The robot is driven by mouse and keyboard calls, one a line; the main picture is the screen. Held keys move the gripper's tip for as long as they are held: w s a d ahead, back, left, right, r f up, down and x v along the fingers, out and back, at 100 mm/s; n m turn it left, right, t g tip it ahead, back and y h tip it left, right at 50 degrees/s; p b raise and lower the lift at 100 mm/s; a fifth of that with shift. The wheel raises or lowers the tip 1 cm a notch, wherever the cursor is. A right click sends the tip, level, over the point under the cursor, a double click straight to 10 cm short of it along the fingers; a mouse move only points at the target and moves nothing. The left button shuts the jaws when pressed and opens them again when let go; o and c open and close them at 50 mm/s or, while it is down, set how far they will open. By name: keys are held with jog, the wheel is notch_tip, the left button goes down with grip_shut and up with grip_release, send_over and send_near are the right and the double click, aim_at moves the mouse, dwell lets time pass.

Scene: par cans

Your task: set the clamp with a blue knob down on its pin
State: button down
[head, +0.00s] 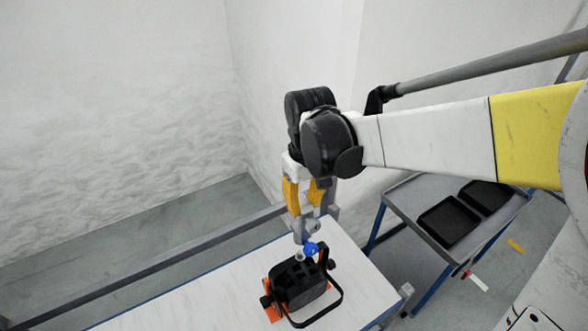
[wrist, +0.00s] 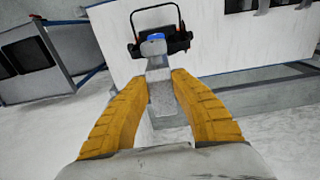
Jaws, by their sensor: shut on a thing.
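My gripper (head: 304,206) points down over the bench, its yellow fingers shut on a grey clamp with a blue knob (head: 310,249). In the wrist view, the clamp (wrist: 160,88) sits between the fingers (wrist: 161,78), and its blue knob (wrist: 155,37) shows at the far end. In the head view the clamp is over or beside a black par can (head: 298,284) with a black yoke and orange parts. I cannot tell whether clamp and can touch. I cannot make out the pin in either view.
The par can stands on a long white bench top (head: 215,292). A grey cart (head: 405,205) with blue legs and two black trays (head: 449,222) stands to the right. A rail (head: 150,267) runs along the bench's far side, with walls behind. Small items lie on the floor at right.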

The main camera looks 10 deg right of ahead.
aim_at(303, 226)
jog(key=shift+f+b, duration=1.55)
jog(key=shift+f, duration=0.85)
jog(key=shift+f+b, duration=1.85)
jog(key=c, duration=1.1)
grip_release()
jog(key=shift+o, duration=0.5)
jog(key=o, duration=0.6)
jog(key=shift+r, duration=0.1)
jog(key=shift+s+r+p, duration=0.2)
jog(key=shift+r+p, duration=3.65)
jog(key=shift+r, duration=1.65)
